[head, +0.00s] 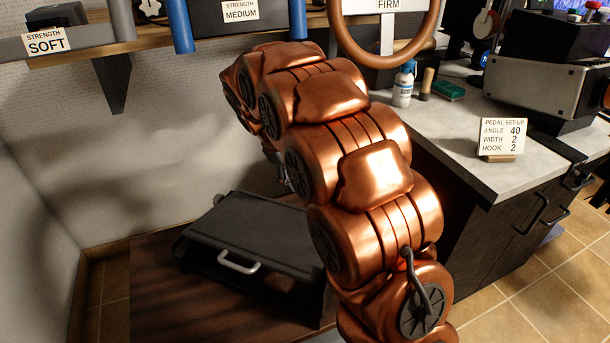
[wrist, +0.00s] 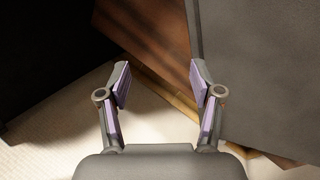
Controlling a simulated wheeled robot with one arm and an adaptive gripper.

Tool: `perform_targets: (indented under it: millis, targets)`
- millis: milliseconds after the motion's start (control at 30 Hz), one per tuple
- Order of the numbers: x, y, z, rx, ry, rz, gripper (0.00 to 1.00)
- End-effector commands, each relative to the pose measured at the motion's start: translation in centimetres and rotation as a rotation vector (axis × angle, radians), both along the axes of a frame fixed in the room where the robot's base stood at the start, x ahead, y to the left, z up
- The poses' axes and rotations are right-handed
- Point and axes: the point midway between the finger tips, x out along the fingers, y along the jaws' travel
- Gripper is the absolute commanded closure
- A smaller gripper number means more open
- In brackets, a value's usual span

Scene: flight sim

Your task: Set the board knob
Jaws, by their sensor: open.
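A dark pedal board (head: 262,228) with a sloped top lies on a brown wooden platform (head: 160,290), and a silver handle (head: 239,262) is on its near side. I cannot make out a knob on it in either view. My gripper (wrist: 161,80) is open and empty in the wrist view, with purple pads apart. In the head view my copper arm hides nearly all of it, behind the board's far edge. A dark grey panel (wrist: 265,70), perhaps part of the board, fills the right of the wrist view. A card (head: 502,137) reads "PEDAL SET-UP, ANGLE 40, WIDTH 2, HOOK 2".
A grey counter (head: 450,150) with dark cabinets stands right of my arm, holding a spray bottle (head: 404,85) and a green block (head: 449,90). A wall shelf (head: 150,45) with strength labels and a hanging ring (head: 385,58) are above. Tiled floor (head: 545,270) lies open at lower right.

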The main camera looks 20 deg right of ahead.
Motion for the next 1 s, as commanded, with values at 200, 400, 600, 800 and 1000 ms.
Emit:
perform_targets:
  millis: [200, 400, 600, 800, 1000]
  targets:
    - [-1.8, -1.6, 0.9, -0.011, 0.005, -0.030, 0.35]
    - [-2.3, -2.0, 1.1, -0.015, 0.007, -0.037, 0.35]
    - [-2.3, -2.0, 1.0, -0.015, 0.008, -0.038, 0.35]
    - [-2.3, -2.0, 1.0, -0.015, 0.008, -0.038, 0.35]
    - [-1.3, -1.8, 0.7, -0.005, 0.007, -0.042, 0.35]
